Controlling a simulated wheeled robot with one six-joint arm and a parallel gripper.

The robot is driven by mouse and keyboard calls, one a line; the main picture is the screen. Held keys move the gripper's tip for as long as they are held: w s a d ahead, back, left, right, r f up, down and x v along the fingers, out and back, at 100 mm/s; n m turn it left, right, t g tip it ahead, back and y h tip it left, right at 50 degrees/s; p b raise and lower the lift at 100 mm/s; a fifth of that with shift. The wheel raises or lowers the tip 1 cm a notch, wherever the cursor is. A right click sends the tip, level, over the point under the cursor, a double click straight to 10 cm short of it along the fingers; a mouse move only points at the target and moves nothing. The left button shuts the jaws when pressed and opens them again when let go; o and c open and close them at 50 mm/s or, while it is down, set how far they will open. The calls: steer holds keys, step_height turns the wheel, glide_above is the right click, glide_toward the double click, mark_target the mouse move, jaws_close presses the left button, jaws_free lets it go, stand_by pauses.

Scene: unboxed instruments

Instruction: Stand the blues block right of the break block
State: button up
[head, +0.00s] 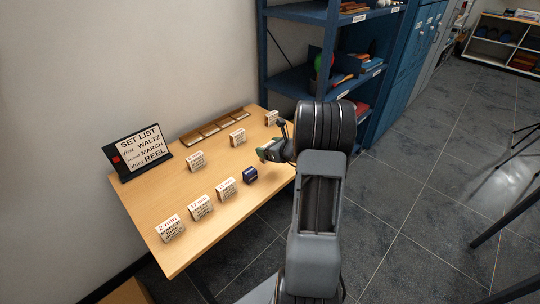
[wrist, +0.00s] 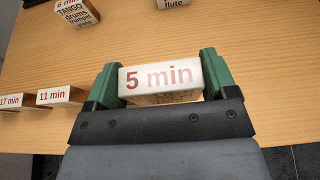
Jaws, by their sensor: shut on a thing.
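My gripper (head: 267,150) is above the right part of the table. In the wrist view its green fingers (wrist: 160,84) are shut on a pale block marked "5 min" (wrist: 160,78), one finger at each end. The lower print on this block is too small to read, so I cannot confirm it is the blues block. A small dark blue block (head: 250,175) stands at the right end of the front row; its print is unreadable, and it may be the break block. It is not visible in the wrist view.
The front row has a "2 min" block (head: 170,228), a "17 min" block (head: 200,206) and an "11 min" block (head: 226,188). Behind are a tango block (wrist: 76,12), a flute block (wrist: 172,4), a wooden tray (head: 215,126) and a set list sign (head: 138,150). Bare table lies between the rows.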

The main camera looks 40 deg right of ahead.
steer(key=f, duration=0.1)
steer(key=w+d+f, duration=0.2)
steer(key=shift+f, duration=0.2)
steer(key=shift+w+d+f, duration=0.1)
steer(key=shift+w+f, duration=0.05)
steer(key=shift+f, duration=1.5)
steer(key=shift+f, duration=0.1)
steer(key=shift+f, duration=0.15)
steer(key=o, duration=0.9)
steer(key=shift+c, duration=0.2)
